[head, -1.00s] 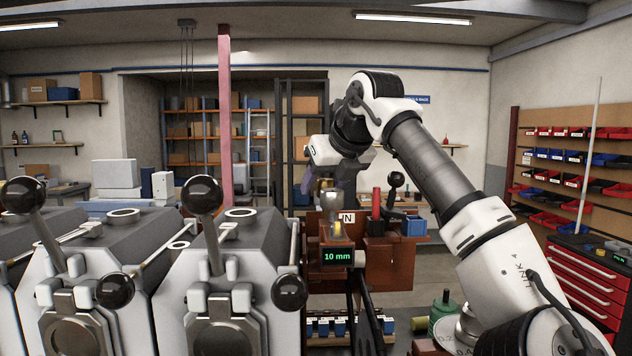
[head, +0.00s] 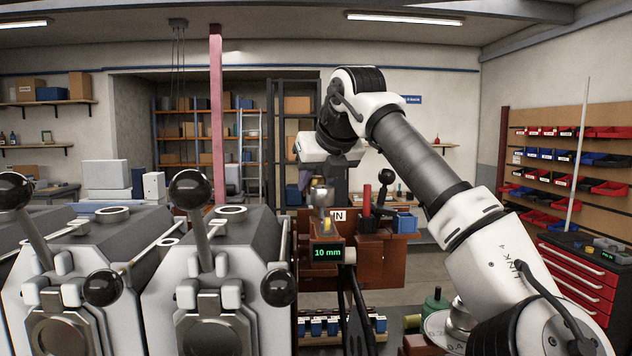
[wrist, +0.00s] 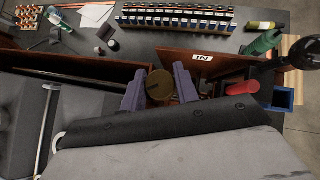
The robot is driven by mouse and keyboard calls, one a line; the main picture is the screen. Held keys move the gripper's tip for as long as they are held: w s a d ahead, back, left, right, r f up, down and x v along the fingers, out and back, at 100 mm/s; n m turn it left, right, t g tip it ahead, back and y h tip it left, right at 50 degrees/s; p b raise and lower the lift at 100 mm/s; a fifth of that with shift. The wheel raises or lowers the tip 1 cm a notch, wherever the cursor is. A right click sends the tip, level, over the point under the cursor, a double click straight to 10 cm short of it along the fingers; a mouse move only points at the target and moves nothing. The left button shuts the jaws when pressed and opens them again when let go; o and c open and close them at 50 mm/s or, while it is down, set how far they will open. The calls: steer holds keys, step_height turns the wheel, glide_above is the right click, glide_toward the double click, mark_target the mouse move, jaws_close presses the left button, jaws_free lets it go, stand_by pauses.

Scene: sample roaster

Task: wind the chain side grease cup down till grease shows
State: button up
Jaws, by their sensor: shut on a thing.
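In the wrist view, the grease cup shows as a round, dull brass-brown cap (wrist: 159,86). The purple fingers of my gripper (wrist: 159,92) stand on either side of it, shut on it. In the head view, my gripper (head: 331,184) is at the brown stand, by a rounded metal piece above a yellow part (head: 327,225). Its fingertips are hard to make out there. A small display (head: 328,253) on the stand reads "10 mm" in green. I see no clear grease. The cup's thread is hidden under its cap.
A white "IN" label (wrist: 201,57) and a red cylinder (wrist: 242,88) are close to the right of the fingers. A black-knobbed lever (head: 387,178) and a blue bin (head: 405,222) stand right of the cup. Grey roaster units (head: 215,270) with ball-ended levers fill the left.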

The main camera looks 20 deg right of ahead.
steer(key=shift+m+h, duration=0.9)
steer(key=shift+m, duration=0.3)
steer(key=shift+r+m+g+h, duration=0.15)
steer(key=shift+m+g+h, duration=0.15)
steer(key=shift+m+h, duration=0.75)
steer(key=shift+m+g+h+p, duration=0.4)
steer(key=shift+m+g+h, duration=0.35)
steer(key=shift+m, duration=0.9)
steer(key=o, duration=1)
steer(key=shift+c, duration=0.2)
steer(key=v, duration=0.7)
steer(key=shift+s+a, duration=0.2)
steer(key=shift+s, duration=0.05)
